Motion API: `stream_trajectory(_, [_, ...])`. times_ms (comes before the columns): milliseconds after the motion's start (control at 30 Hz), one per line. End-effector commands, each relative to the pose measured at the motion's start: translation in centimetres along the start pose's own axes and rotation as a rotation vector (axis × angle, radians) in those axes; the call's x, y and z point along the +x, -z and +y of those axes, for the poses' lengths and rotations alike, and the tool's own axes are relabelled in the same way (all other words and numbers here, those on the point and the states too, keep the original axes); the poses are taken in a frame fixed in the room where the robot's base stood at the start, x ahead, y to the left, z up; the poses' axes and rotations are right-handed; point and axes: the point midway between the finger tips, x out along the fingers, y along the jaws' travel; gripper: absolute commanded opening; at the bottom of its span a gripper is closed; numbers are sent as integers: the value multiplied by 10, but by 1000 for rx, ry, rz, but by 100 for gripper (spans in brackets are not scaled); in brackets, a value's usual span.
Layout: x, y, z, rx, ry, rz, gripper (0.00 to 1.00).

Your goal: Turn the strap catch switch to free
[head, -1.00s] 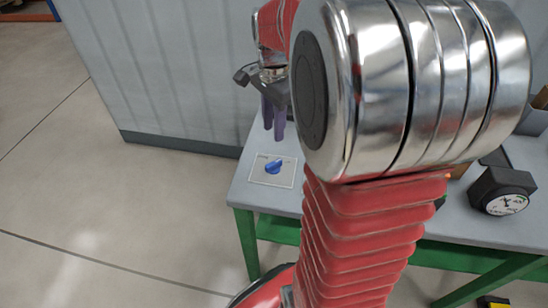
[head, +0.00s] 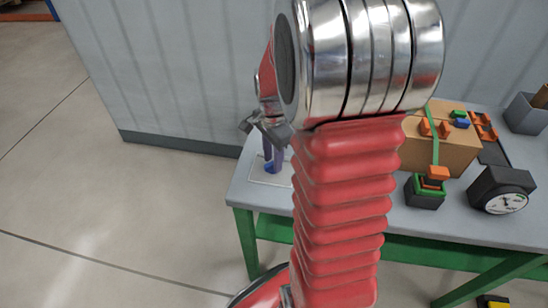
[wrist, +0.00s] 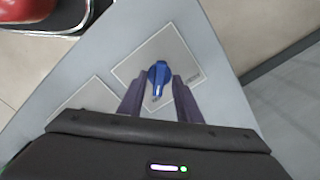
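The catch switch is a blue knob (wrist: 158,74) on a pale square plate (wrist: 184,58) on the table. In the wrist view its white pointer line runs toward the bottom of the picture. The small print on the plate is too small to read. My gripper (wrist: 158,82) is open, with one dark purple finger on each side of the knob and a visible gap to it. In the head view my gripper (head: 273,153) points down at the plate, and only a little of the knob (head: 269,168) shows beneath the fingers.
A second pale plate (wrist: 82,104) lies beside the switch plate. To the right stand a cardboard box (head: 460,150) with a green strap (head: 435,148), a black and green block (head: 424,193) with an orange top, a dial gauge (head: 502,190) and a grey bin (head: 526,114). A wall (head: 185,75) runs behind the table.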

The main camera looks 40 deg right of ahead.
Motion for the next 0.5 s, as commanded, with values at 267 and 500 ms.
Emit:
stream_trajectory(267, [2, 0, 0, 0, 0, 0, 31])
stream_trajectory(500, [2, 0, 0, 1, 0, 0, 17])
